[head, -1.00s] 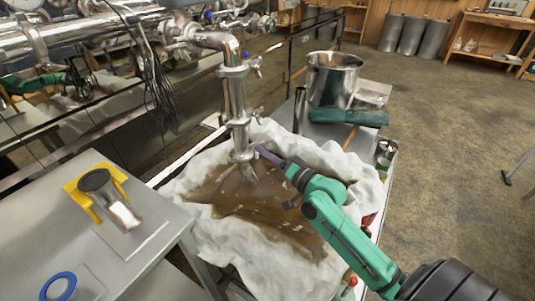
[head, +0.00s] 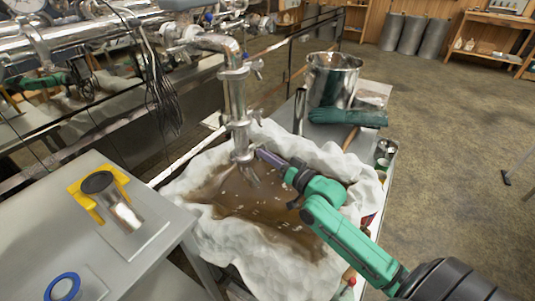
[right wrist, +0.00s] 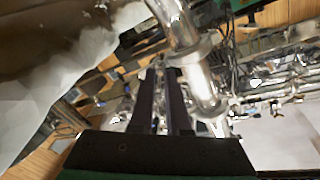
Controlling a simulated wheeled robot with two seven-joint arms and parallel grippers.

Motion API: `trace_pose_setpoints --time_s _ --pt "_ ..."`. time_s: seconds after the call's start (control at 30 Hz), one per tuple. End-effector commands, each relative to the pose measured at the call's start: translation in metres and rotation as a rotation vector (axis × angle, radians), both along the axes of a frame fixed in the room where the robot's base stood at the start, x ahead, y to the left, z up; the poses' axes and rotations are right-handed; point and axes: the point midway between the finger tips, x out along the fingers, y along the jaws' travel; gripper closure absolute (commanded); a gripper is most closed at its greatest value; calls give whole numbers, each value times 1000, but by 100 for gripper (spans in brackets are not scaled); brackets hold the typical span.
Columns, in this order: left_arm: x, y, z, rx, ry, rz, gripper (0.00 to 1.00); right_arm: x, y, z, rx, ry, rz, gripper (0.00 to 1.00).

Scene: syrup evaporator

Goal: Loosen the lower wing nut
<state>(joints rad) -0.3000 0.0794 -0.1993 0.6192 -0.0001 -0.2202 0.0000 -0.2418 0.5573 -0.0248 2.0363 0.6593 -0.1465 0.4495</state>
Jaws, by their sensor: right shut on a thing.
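A steel pipe (head: 233,100) drops from the evaporator, with clamps along it. The lowest clamp (head: 241,156) sits just above the brown-stained white cloth. My right gripper (head: 258,151) reaches this clamp from the right, with its dark fingers at the clamp's right side. In the right wrist view the fingers (right wrist: 162,75) are close together beside the shiny pipe (right wrist: 195,75). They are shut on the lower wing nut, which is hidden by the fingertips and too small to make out. My left gripper is not in view.
The white cloth (head: 330,157) with brown liquid or stain lies under the pipe. A steel pot (head: 333,78) and green gloves (head: 347,117) stand behind it. At left, a grey table (head: 150,262) holds a yellow stand (head: 80,197), a metal cylinder and a blue ring (head: 63,287).

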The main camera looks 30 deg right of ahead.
Motion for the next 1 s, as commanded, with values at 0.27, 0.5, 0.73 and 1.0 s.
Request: trace_pose_setpoints --time_s 0.27,0.5,0.73,1.0 --pt "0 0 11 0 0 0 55 0 1 3 -194 -57 0 100" --pt "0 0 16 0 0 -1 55 0 1 2 -304 -88 0 100" --pt "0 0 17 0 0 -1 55 0 1 1 -345 -99 -1 100" --pt "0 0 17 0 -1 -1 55 0 1 1 -347 -100 0 100"
